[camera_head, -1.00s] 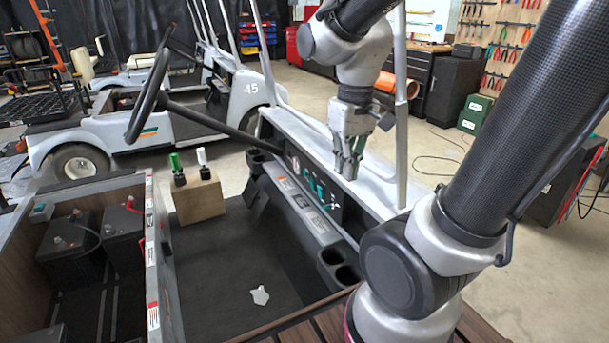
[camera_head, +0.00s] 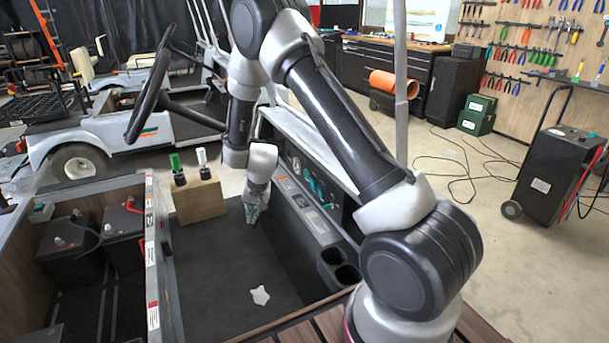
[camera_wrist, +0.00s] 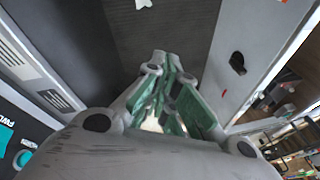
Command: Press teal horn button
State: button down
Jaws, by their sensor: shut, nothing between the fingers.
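Teal parts (camera_head: 313,183) show on the dark dash panel in the head view; they are too small to tell which is the horn button. In the wrist view, a round teal piece (camera_wrist: 22,158) and a larger teal piece (camera_wrist: 5,134) sit at the lower left edge, beside white lettering. My gripper (camera_head: 251,216) is shut and empty, pointing down over the cart's footwell, left of the dash and apart from it. Its green-padded fingers also show in the wrist view (camera_wrist: 163,75), with dark floor beyond them.
A wooden block (camera_head: 199,201) with a green and a white lever stands left of my gripper. A pale scrap (camera_head: 260,295) lies on the dark floor mat (camera_head: 215,265). The steering wheel (camera_head: 150,85) is at the upper left. Cup holders (camera_head: 338,268) are at the dash's near end.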

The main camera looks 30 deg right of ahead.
aim_at(306, 173)
jog(key=w+d+f+m+t+h, duration=0.2)
jog(key=w+f, duration=0.3)
jog(key=f, duration=0.2)
jog(key=w+d+f+m+t+h, duration=0.2)
jog(key=w+f+m+t, duration=0.1)
jog(key=w+f, duration=0.25)
jog(key=w+d+r+m+t+h, duration=0.3)
jog(key=w+d+r+m+h, duration=0.1)
jog(key=d+r+m+h, duration=0.3)
notch_tip(306, 173, up, 5)
jog(key=shift+d+f+h, duration=0.2)
jog(key=shift+d+h, duration=0.9)
jog(key=shift+d, duration=0.05)
jog(key=shift+d, duration=0.1)
jog(key=d, duration=0.8)
jog(key=shift+d, duration=0.3)
jog(key=shift+d, duration=0.1)
